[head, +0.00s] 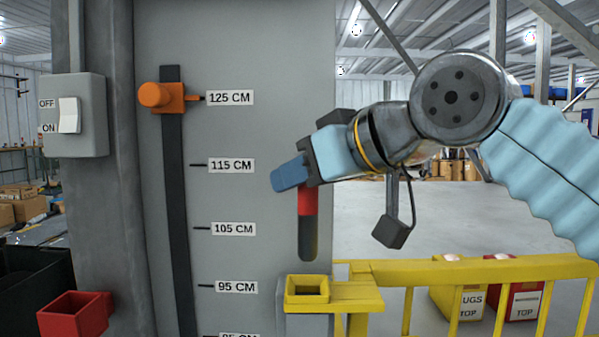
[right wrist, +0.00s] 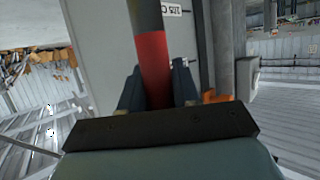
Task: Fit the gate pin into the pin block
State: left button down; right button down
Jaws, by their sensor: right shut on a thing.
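The gate pin (head: 307,230) hangs roughly upright, with a red upper part and a dark grey lower part. My right gripper (head: 292,174) is shut on its red upper end. The yellow pin block (head: 307,289) has a square opening on top and sits below the pin. The pin's lower end is above the opening, with a small gap in the picture; the distance in depth is hard to tell. In the right wrist view the pin (right wrist: 153,62) runs up from between the blue fingers (right wrist: 157,88). My left gripper is not in view.
A yellow gate rail (head: 470,268) runs right from the block. A grey panel with a height scale carries an orange slider (head: 163,97) at 125 CM. A red open-topped holder (head: 75,314) is at lower left. A switch box (head: 73,115) is on the left post.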

jog(key=shift+f+b, duration=1.9)
jog(key=shift+f, duration=0.6)
jog(key=shift+f+b, duration=1.5)
jog(key=shift+f, duration=0.3)
jog(key=c, duration=0.7)
grip_release()
jog(key=shift+c, duration=0.2)
send_near(315, 238)
jog(key=shift+s+d+r+p, duration=0.1)
jog(key=shift+s+d+p, duration=0.25)
jog(key=shift+p, duration=0.1)
